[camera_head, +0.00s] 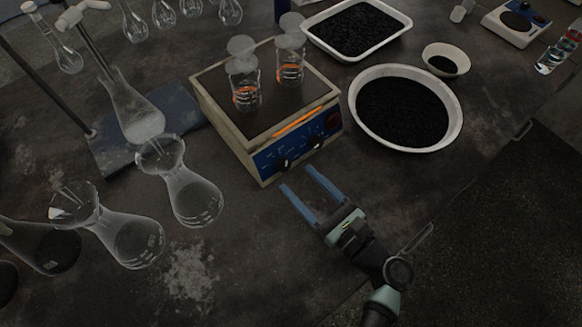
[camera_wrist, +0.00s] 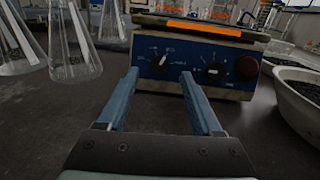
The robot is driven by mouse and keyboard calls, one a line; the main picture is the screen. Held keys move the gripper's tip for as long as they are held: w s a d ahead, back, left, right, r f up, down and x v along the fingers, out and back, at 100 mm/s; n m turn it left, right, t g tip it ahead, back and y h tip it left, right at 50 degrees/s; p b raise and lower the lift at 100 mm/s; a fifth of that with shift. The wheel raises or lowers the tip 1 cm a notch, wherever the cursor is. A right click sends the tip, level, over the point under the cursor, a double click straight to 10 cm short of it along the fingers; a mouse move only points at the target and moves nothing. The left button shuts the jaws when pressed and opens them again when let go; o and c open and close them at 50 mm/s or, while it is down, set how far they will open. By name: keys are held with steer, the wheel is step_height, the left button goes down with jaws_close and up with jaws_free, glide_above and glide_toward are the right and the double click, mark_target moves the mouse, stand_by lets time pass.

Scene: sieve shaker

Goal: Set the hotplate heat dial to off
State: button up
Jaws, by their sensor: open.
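The hotplate (camera_head: 212,100) is a box with a dark top and a blue front panel (camera_head: 290,152), standing mid-table. Its panel also shows in the wrist view (camera_wrist: 187,62), with two white-pointer dials: a left dial (camera_wrist: 162,60) and a right dial (camera_wrist: 213,69). The markings are too small to read, so I cannot tell which is the heat dial. An orange strip (camera_wrist: 203,28) glows above the panel. My gripper (camera_head: 297,178) is open and empty in front of the panel, its blue fingers (camera_wrist: 160,92) pointing at it, apart from the dials.
Two lidded beakers (camera_head: 290,68) stand on the hotplate. Glass flasks (camera_head: 192,195) stand to its left. A white bowl of black grains (camera_head: 457,110) is close on the right, with a tray (camera_head: 310,35) behind.

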mark_target(286, 167)
steer(key=shift+x, duration=2.05)
jaws_close()
